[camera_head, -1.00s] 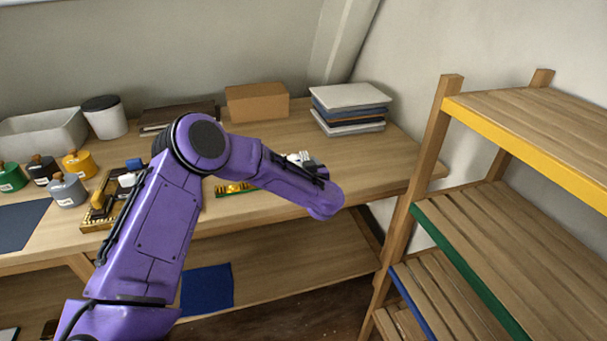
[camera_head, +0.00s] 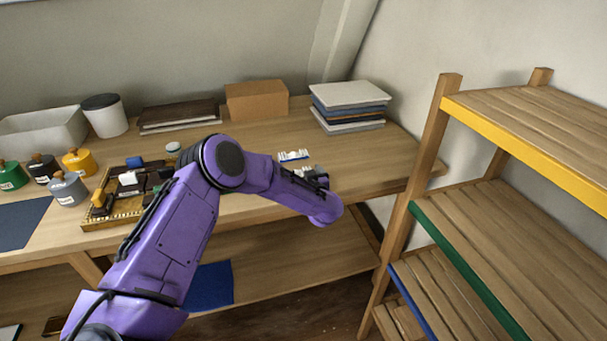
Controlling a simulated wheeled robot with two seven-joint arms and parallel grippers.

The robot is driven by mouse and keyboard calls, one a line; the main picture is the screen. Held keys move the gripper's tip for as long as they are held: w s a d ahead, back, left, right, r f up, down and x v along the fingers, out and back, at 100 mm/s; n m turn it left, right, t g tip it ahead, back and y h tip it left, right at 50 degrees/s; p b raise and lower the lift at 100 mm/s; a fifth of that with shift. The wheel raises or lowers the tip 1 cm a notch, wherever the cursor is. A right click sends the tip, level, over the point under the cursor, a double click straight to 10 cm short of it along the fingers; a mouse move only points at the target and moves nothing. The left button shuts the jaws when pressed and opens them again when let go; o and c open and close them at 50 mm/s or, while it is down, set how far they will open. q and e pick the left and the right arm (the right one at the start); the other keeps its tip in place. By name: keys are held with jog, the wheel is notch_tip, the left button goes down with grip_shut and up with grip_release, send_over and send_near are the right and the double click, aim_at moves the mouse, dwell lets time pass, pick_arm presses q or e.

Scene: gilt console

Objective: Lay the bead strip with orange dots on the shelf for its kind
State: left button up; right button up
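A small pale strip with blue and faint coloured marks (camera_head: 293,155) lies on the wooden table just beyond my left gripper; its dots are too small to make out. My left gripper (camera_head: 312,175) is low over the table, in front of that strip and apart from it in the picture. My purple forearm and wrist partly hide it, so its fingers and any hold do not show. The shelf rack at right has a yellow-edged board (camera_head: 530,140), a green-edged board (camera_head: 470,275) and a blue-edged board (camera_head: 412,300). My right gripper is out of view.
A gilt-edged tray (camera_head: 100,224) with small items stands on the table at left, near several stoppered bottles (camera_head: 68,190). A cardboard box (camera_head: 256,100), dark books (camera_head: 178,114) and stacked books (camera_head: 348,108) line the back. The visible rack boards are bare.

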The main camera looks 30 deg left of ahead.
pick_arm(q)
jog(key=shift+s+d+b, duration=0.15)
jog(key=shift+d+b, duration=0.1)
jog(key=shift+b, duration=0.05)
jog(key=b+v, duration=0.2)
jog(key=v, duration=0.7)
jog(key=s+d+f+m+h, duration=0.2)
jog(key=s+f+h, duration=0.1)
jog(key=s+f, duration=0.5)
jog(key=s+d+f+m+h, duration=0.25)
jog(key=s+f, duration=0.25)
jog(key=f, duration=0.4)
jog(key=s+f+g+h, duration=0.1)
jog(key=s+f+g, duration=0.2)
jog(key=s, duration=1)
jog(key=s+a+f+n+g+h, duration=0.1)
jog(key=s+f+g, duration=0.3)
jog(key=s, duration=1)
notch_tip(320, 180, down, 2)
jog(key=shift+a+f+h, duration=0.1)
jog(key=shift+a+h, duration=0.1)
jog(key=shift+h, duration=0.55)
jog(key=shift+n, duration=0.25)
